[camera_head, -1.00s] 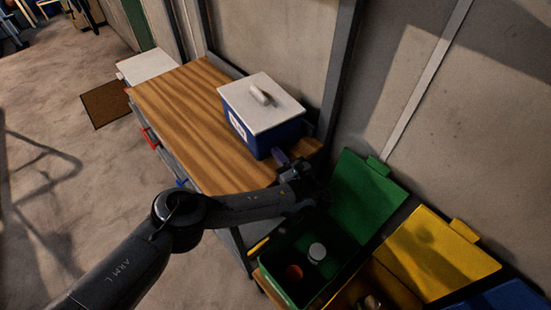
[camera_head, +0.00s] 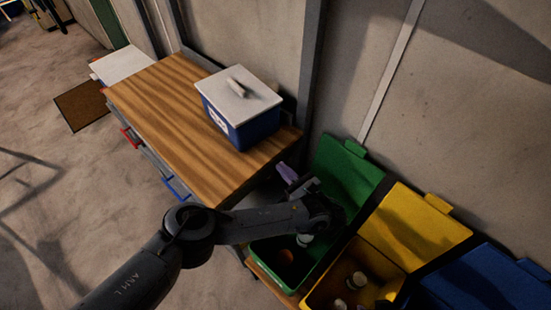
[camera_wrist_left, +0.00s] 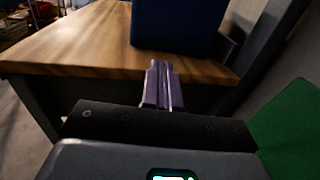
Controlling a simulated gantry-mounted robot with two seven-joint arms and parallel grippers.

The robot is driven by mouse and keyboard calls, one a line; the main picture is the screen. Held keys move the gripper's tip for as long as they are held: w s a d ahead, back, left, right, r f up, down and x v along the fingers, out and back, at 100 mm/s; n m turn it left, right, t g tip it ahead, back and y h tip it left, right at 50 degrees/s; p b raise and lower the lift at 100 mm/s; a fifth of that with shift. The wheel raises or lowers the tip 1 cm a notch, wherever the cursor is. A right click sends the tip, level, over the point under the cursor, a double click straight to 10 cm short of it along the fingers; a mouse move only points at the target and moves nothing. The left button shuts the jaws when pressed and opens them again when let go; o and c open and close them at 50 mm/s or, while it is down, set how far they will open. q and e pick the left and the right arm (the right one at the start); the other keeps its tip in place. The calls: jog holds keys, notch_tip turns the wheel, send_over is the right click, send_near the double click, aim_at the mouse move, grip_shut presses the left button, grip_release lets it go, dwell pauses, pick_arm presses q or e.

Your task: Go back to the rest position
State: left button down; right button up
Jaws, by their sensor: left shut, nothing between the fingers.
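My left gripper (camera_head: 287,172) has purple-grey fingers and sits at the end of my left arm, over the green bin near the workbench's right end. In the left wrist view its fingers (camera_wrist_left: 160,85) are together with nothing between them, pointing toward the bench edge and the blue box. They look apart from both. My right gripper is in neither view.
A wooden-topped workbench (camera_head: 165,110) carries a blue box with a white lid (camera_head: 238,92). Open green (camera_head: 345,180), yellow (camera_head: 415,235) and blue (camera_head: 480,285) bins stand to its right, with items inside the green and yellow ones. A doormat (camera_head: 80,105) lies on the floor.

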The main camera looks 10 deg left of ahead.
pick_arm(q)
jog(key=s+d+f+n+g+h, duration=0.25)
jog(key=s+d+f+h, duration=0.2)
jog(key=s, duration=0.35)
jog(key=s+d+f+n+g+h+b, duration=0.1)
jog(key=s+d+f+g+h, duration=0.2)
jog(key=s+d, duration=0.35)
jog(key=s+d+f+n+g+h, duration=0.2)
jog(key=s+d+f+g+h, duration=0.15)
jog(key=s, duration=0.65)
jog(key=s+a+r+n+h+p, duration=0.1)
jog(key=s+a+r+n, duration=0.15)
jog(key=a+n, duration=0.55)
jog(key=s+a+r+n+h+p, duration=0.1)
jog(key=s+a+r+n, duration=0.3)
jog(key=a, duration=0.9)
jog(key=s+a+n+h+p, duration=0.1)
jog(key=s+a+n, duration=0.1)
jog(key=a+n, duration=0.65)
notch_tip(320, 180, up, 33)
jog(key=a+m+p, duration=0.1)
jog(key=p, duration=3.1)
jog(key=shift+w+m+t+p, duration=0.35)
jog(key=shift+w+m+t, duration=0.05)
